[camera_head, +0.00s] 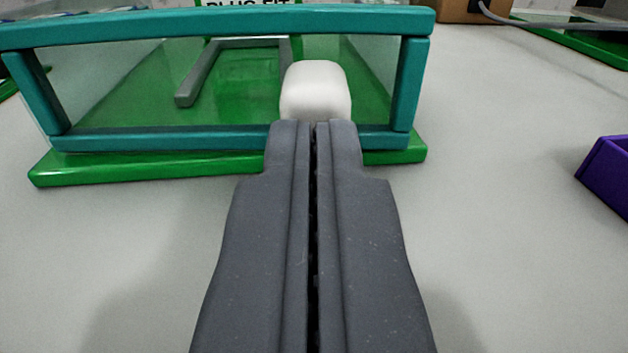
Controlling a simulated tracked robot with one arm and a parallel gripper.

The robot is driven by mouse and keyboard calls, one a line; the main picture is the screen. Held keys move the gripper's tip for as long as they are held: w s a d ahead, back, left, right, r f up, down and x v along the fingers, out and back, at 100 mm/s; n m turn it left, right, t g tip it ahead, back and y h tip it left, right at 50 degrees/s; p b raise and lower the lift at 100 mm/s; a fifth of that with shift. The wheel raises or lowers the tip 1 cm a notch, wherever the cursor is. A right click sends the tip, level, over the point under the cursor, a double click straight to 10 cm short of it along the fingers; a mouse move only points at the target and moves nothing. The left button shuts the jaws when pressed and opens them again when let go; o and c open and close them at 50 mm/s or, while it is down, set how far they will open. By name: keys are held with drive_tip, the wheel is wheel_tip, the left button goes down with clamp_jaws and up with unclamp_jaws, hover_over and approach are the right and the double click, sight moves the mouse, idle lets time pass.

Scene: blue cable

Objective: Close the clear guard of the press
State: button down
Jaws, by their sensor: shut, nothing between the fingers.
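The press stands on a green base (150,167) ahead of me. Its clear guard (215,20) has a teal frame with see-through panels, and its front frame stands upright just above the front of the base. Through it I see a green plate and a grey bar (187,88). A white rounded block (316,92), like a handle, shows in front of the guard at its right part. My gripper (313,125) is shut and empty, its tips right at the lower edge of the white block. I cannot tell if they touch it. The tips hide part of the lower teal bar.
A purple container (608,172) stands at the right edge. A cardboard-brown box (470,10) and a grey cable (540,22) are at the back right, beside a green board. The pale table is clear around my gripper and between the press and the purple container.

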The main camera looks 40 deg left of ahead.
drive_tip(key=shift+w+r, duration=0.1)
idle(0.3)
drive_tip(key=shift+w+a+r+p, duration=0.15)
drive_tip(key=shift+w+p, duration=0.25)
drive_tip(key=shift+p, duration=0.5)
drive_tip(key=shift+w+p, duration=0.35)
drive_tip(key=shift+p, duration=0.25)
drive_tip(key=w+d+p+v, duration=0.1)
drive_tip(key=p+v, duration=0.2)
drive_tip(key=v, duration=1.1)
